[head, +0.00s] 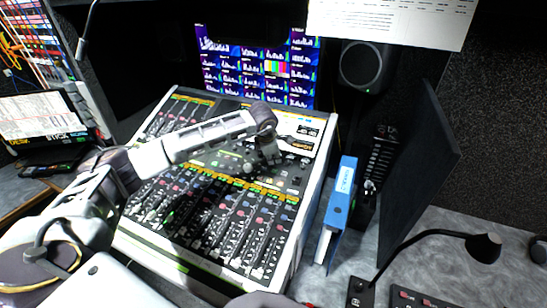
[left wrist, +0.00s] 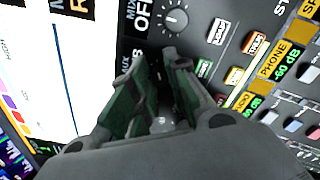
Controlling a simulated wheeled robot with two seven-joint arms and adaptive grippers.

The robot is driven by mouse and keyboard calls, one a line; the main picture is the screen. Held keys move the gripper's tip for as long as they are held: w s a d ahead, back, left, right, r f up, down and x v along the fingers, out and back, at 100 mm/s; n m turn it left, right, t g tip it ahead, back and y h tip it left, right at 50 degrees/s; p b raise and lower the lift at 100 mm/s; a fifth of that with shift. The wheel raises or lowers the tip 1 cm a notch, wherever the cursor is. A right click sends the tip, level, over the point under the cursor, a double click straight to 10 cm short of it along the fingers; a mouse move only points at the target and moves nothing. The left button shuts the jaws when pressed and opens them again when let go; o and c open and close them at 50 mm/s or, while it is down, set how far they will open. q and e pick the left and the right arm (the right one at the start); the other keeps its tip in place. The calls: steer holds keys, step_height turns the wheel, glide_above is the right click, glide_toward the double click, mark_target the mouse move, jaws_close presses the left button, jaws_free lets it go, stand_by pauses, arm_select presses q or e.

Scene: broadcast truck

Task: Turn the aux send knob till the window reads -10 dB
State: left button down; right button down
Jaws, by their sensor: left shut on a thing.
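The mixing console (head: 128,236) fills the middle of the head view. My left gripper (head: 270,158) points down at its upper right panel. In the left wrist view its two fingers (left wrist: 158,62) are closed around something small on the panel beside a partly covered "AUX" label. The fingers hide most of that thing, so I see no pointer on it. The window by the AUX label is almost wholly covered; only a "B" shows at its end, and its number cannot be read. My right gripper is not in view.
In the left wrist view a grey knob (left wrist: 175,21) sits beside the gripper, by a window reading "OFF". A PHONE window (left wrist: 287,66) reads -60 dB. Lit buttons (left wrist: 255,43) are close by.

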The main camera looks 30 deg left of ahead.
arm_select(q)
steer(key=c, duration=1.4)
jaws_free()
steer(key=shift+o, duration=0.2)
steer(key=v, duration=1.2)
